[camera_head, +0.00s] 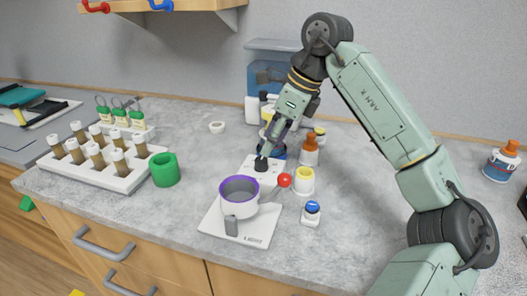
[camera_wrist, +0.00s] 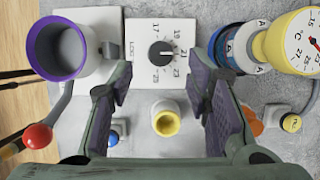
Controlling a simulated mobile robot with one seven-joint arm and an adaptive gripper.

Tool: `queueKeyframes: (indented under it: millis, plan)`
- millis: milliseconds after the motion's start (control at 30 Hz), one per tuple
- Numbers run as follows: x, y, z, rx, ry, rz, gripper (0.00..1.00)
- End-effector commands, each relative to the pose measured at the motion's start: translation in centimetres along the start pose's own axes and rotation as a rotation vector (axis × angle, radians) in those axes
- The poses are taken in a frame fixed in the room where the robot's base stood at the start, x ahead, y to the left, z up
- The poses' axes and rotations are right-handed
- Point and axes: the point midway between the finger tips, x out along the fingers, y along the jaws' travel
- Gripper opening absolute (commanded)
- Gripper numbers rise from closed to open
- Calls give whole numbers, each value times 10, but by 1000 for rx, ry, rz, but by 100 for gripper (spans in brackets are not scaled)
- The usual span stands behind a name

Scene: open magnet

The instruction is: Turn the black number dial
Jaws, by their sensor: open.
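The black number dial (camera_wrist: 161,53) is a round knob with a pale pointer on a white panel (camera_wrist: 143,79), ringed by printed numbers such as 17, 19, 21, 23 and 25. In the head view the dial (camera_head: 261,164) is a small black knob behind the purple-rimmed pot. My gripper (camera_wrist: 168,78) is open and empty, its fingers to the left and right of the dial in the wrist view. In the head view my gripper (camera_head: 267,150) points down at the dial; its fingertips are partly hidden, and I cannot tell whether they touch it.
The purple-rimmed pot (camera_head: 239,193) stands on a white base close in front. A red-ball lever (camera_head: 285,180), a yellow-topped cup (camera_head: 304,180) and a blue button (camera_head: 312,209) are nearby. A blue-and-yellow gauge device (camera_wrist: 285,45) lies right of the dial. Tube rack (camera_head: 95,165) stands left.

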Motion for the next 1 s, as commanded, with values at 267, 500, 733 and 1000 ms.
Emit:
queueKeyframes:
  millis: [267,500,733,1000]
  plan:
    - [43,0,1,-2,-1,2,44]
    - [56,0,1,-1,-1,0,44]
    - [56,0,1,-1,-1,0,42]
    - [56,0,1,-1,-1,0,24]
